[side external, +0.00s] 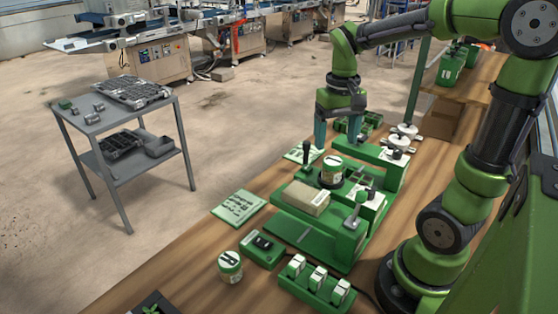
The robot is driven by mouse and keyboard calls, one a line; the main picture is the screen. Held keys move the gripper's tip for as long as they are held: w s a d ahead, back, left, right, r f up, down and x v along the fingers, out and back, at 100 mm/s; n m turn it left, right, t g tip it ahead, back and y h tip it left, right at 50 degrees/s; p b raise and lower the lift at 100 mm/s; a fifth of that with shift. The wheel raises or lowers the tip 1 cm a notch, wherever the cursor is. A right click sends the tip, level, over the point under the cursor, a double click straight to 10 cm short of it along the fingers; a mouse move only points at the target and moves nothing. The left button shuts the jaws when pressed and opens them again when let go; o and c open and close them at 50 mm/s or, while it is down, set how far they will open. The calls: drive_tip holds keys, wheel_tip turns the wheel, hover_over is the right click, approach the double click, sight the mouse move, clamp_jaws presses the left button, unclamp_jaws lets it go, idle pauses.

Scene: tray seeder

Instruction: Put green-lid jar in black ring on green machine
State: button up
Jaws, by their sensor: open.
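A green-lid jar (331,170) stands upright on the green machine (296,224). The black ring (322,184) shows around its base, and the jar looks seated in it. My gripper (338,138) points down above and slightly behind the jar on the machine. Its two teal fingers are apart with nothing seen between them. I cannot tell the exact gap between fingertips and lid.
A black-knobbed lever (306,153) stands left of the ring. A switch box (262,249) and a rack of white-topped items (316,282) stand in front. Green cards lie left.

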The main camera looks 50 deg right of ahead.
sight(333, 161)
drive_tip(key=s+a+r+n+t+y, duration=0.1)
drive_tip(key=a+t, duration=0.2)
drive_tip(key=a, duration=0.3)
drive_tip(key=s+a+r+n+t+y, duration=0.1)
drive_tip(key=s+a+r+t, duration=0.1)
drive_tip(key=a+t, duration=0.2)
drive_tip(key=a, duration=0.3)
drive_tip(key=shift+s+a+r+n, duration=0.15)
drive_tip(key=shift+s+r+n, duration=0.1)
drive_tip(key=shift+n, duration=0.15)
drive_tip(key=shift+c, duration=0.2)
idle(0.4)
